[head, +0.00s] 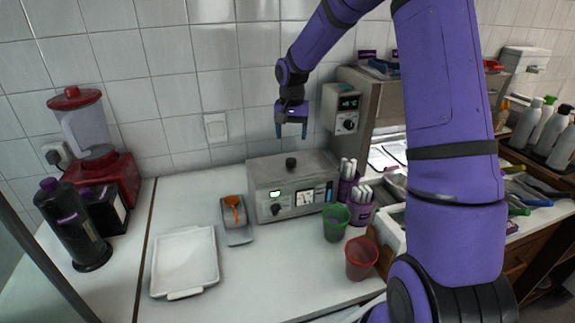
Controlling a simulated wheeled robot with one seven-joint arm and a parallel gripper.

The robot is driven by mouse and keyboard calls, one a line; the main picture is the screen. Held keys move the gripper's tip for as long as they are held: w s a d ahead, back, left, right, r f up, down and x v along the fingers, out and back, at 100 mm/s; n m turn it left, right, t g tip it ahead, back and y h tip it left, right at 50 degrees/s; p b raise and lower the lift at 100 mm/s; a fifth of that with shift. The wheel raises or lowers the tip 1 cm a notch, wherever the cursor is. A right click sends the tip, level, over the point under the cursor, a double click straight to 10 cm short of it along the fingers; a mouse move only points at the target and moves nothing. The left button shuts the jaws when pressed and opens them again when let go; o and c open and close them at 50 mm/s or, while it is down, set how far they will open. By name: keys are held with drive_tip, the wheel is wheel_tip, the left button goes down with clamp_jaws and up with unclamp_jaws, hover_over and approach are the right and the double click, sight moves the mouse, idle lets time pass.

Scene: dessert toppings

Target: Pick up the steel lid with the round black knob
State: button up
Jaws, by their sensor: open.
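The steel lid (312,171) lies flat on top of a steel countertop machine with dials on its front. Its round black knob (291,163) stands up from the lid. My gripper (291,136) points down above the knob, with a clear gap between them. Its two fingers are apart and nothing is between them. The lid's edges blend with the machine's top, so its exact outline is hard to tell.
A small tray with an orange scoop (233,203) lies left of the machine (298,203). A white tray (186,291) sits front left. A green cup (336,224), a red cup (360,259) and purple holders (359,213) crowd the right. A red blender (100,170) stands far left.

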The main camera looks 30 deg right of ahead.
sight(291, 160)
drive_tip(key=shift+s+a+f, duration=0.1)
drive_tip(key=shift+f, duration=4.65)
drive_tip(key=c, duration=1.2)
drive_tip(key=shift+r, duration=0.1)
